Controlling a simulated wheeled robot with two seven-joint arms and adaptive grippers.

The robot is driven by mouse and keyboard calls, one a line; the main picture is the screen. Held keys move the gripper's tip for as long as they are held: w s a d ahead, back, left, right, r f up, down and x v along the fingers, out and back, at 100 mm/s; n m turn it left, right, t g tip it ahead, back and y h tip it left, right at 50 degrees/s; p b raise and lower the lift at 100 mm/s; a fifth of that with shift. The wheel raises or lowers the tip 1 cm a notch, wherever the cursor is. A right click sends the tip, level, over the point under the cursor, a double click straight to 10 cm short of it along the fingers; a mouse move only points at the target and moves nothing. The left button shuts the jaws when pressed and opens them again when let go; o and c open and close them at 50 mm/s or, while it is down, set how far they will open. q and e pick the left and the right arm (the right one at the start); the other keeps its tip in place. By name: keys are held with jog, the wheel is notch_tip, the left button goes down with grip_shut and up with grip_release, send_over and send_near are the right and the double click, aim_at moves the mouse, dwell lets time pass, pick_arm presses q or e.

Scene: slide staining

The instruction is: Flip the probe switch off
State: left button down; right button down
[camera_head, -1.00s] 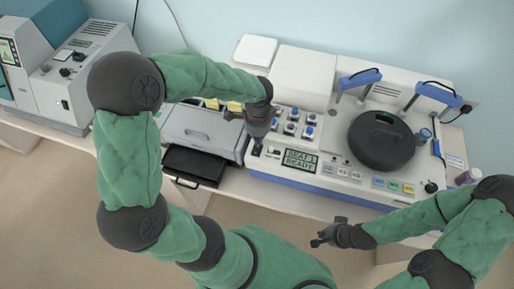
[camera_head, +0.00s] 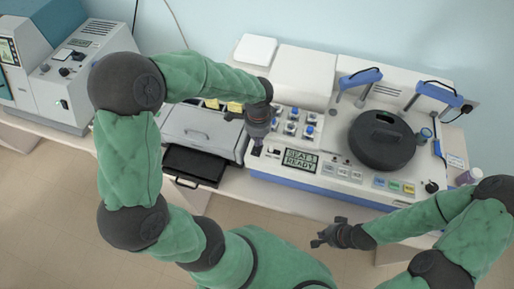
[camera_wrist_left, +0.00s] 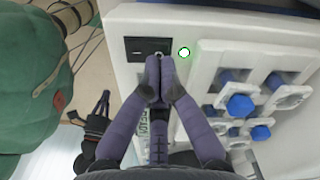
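The probe switch appears to be the small metal lever (camera_wrist_left: 159,58) at the edge of a black plate (camera_wrist_left: 143,47) on the white machine's panel, in the left wrist view. A lit green lamp (camera_wrist_left: 184,52) is just right of it. My left gripper (camera_wrist_left: 158,80) has its fingertips together right at the lever and partly hides it; I cannot tell whether they touch it. In the head view the left gripper (camera_head: 256,151) points down at the panel's left end. My right gripper (camera_head: 315,238) hangs apart in front of the bench; its finger opening is unclear.
A display (camera_head: 300,160) reading READY and several blue-topped knobs (camera_head: 309,129) lie beside the left gripper. A round dark lid (camera_head: 382,140) sits further right. A black tray (camera_head: 196,165) projects at left. The floor in front of the bench is open.

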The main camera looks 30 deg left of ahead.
pick_arm(q)
jog(key=shift+f+b, duration=0.65)
jog(key=shift+f, duration=0.2)
dwell(0.5)
jog(key=shift+r, duration=0.1)
jog(key=shift+r+p, duration=2.7)
jog(key=shift+r, duration=0.75)
